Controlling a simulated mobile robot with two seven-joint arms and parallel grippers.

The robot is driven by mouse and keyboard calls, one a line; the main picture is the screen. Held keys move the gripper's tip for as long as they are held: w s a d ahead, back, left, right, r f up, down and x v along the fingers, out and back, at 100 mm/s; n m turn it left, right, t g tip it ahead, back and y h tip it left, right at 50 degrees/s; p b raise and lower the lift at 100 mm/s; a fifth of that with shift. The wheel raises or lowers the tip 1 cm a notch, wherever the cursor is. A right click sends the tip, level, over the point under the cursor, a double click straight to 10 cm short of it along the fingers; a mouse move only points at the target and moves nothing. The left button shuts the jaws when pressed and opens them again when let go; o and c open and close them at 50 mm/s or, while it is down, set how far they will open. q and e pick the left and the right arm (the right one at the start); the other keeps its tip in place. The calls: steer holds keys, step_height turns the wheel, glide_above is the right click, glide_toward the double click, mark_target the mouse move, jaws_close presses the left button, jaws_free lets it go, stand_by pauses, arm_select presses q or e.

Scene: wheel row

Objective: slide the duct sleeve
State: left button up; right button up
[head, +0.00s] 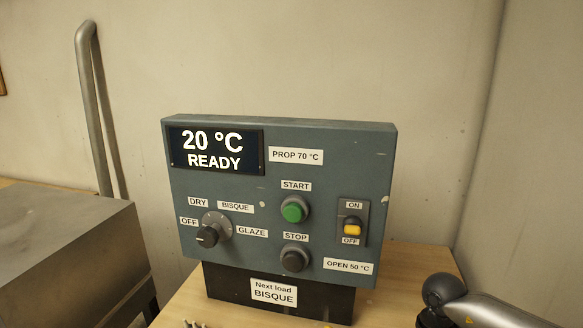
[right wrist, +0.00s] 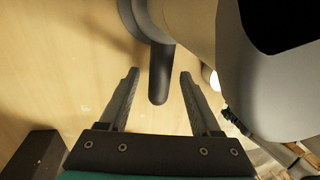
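I cannot make out a duct sleeve for certain in either view. A bent grey metal pipe (head: 95,110) rises against the wall at the left of the head view, behind a grey metal box; no separate sleeve shows on it. My right gripper (right wrist: 159,74) is open in the right wrist view, its two dark fingers apart. A dark rounded bar (right wrist: 161,85) shows between and beyond the fingertips; I cannot tell whether it is part of me, and no contact is visible. My left gripper is in neither view.
A control panel (head: 283,245) reads 20 °C READY and stands on a wooden table (head: 190,305). Its dial points towards OFF. The grey box (head: 60,245) stands at the left. My arm shows at the lower right of the head view.

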steer(key=shift+r, duration=0.1)
step_height(320, 180, up, 7)
steer(key=w+p, duration=0.1)
steer(key=p, duration=0.5)
steer(key=shift+w+d+f, duration=0.15)
steer(key=shift+f, duration=0.05)
